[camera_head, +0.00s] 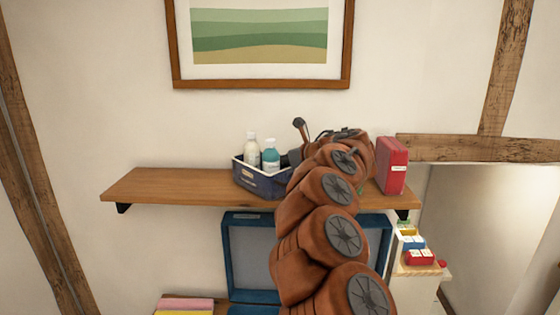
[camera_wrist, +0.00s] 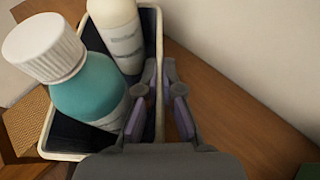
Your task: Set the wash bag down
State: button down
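The wash bag (camera_head: 262,183) is a dark blue open-topped holder with a pale rim, at the middle of the wooden wall shelf. In the wrist view its pale rim (camera_wrist: 52,153) shows around a dark inside. It holds a white bottle and a teal bottle with a white cap. My gripper (camera_wrist: 160,72) has one finger inside and one outside the bag's right wall, with the tips close together on it. Whether the base fully touches the shelf is unclear.
The shelf (camera_head: 160,187) is bare left of the bag. A red box (camera_head: 392,166) stands at its right end, beyond my arm. A framed picture (camera_head: 258,45) hangs above. Below are a blue open case (camera_head: 245,255) and small colourful blocks (camera_head: 415,250) on a white unit.

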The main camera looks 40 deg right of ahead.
jog(key=shift+f, duration=0.1)
jog(key=c, duration=1.3)
grip_release()
jog(key=b+v, duration=0.2)
jog(key=v, duration=1)
jog(key=shift+b, duration=0.3)
jog(key=shift+r, duration=0.25)
